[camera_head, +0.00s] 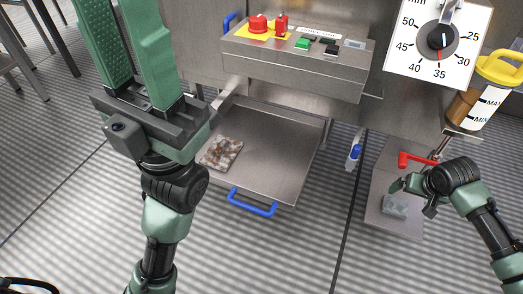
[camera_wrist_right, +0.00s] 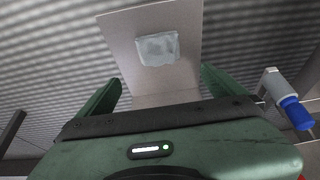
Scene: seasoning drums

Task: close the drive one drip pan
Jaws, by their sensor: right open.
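A wide steel drip pan (camera_head: 268,150) is pulled out below the control box in the head view. It has a blue handle (camera_head: 253,203) at its front and brown-and-white debris (camera_head: 221,153) inside. A second, narrower pan (camera_head: 377,212) at the right holds a grey patch (camera_head: 395,205). I cannot tell which is drive one's. My right gripper (camera_head: 402,187) is over the narrower pan; in the right wrist view its fingers (camera_wrist_right: 162,88) are open, with that pan (camera_wrist_right: 120,35) beyond them. My left gripper (camera_head: 122,20) is at the left, fingers apart and empty, tips near the top edge.
The control box (camera_head: 295,65) with red, green and black buttons overhangs the wide pan. A dial panel (camera_head: 438,40), a yellow-topped container (camera_head: 485,95) and a red lever (camera_head: 415,160) are at the right. A blue-capped fitting (camera_head: 355,152) is between the pans. Floor in front is free.

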